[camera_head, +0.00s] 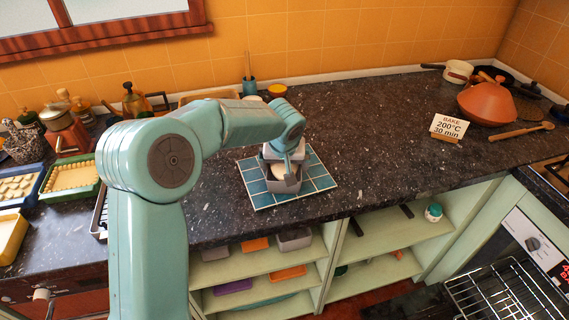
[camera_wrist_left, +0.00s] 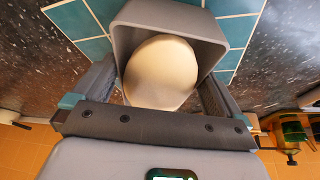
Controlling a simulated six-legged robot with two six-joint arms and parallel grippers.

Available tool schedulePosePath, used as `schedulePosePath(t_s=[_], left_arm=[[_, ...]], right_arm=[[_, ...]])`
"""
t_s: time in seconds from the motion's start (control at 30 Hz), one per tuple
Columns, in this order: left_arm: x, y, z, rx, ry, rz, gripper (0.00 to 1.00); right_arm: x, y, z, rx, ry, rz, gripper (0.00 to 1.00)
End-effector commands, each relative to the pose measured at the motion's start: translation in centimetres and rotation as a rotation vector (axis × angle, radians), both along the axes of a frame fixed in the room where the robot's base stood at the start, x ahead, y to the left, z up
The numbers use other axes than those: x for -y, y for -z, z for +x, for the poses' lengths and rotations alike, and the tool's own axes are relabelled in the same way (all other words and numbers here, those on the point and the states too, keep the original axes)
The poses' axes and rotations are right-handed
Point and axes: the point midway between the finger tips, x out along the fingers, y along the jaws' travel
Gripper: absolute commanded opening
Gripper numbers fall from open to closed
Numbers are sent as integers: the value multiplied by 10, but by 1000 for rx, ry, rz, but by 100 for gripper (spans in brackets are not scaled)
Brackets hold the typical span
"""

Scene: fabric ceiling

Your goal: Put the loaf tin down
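The grey loaf tin (camera_head: 285,185) is over the blue tiled mat (camera_head: 259,200) on the dark counter; I cannot tell whether its base touches the tiles. Pale, rounded dough (camera_wrist_left: 161,74) fills much of the tin, which also shows in the left wrist view (camera_wrist_left: 172,17). My left gripper (camera_head: 284,158) reaches down over the tin, with one finger against each side wall, shut on it. The arm and gripper hide part of the tin in the head view. My right gripper is not in view.
A sign reading "BAKE 200°C 30 min" (camera_head: 448,127) stands right, near an orange tagine (camera_head: 487,103) and a wooden spoon (camera_head: 521,131). A teal utensil pot (camera_head: 249,87) stands behind the mat. Trays (camera_head: 73,178) lie far left. Counter right of the mat is clear.

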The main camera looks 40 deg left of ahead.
Motion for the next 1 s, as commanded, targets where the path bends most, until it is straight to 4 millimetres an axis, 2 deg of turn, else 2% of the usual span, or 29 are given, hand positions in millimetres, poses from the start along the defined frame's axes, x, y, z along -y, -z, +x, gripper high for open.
schedulePosePath(t_s=[0.13,0.23,0.5,0.7,1.0], left_arm=[[0,-5,0,0,0,0,100],[3,-16,-3,5,0,0,100],[16,-74,-24,4,2,1,100],[23,-105,-35,2,0,0,100],[25,-114,-39,-1,0,0,100]], right_arm=[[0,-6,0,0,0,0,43],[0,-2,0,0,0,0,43],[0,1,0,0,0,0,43],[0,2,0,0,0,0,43],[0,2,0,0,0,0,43]])
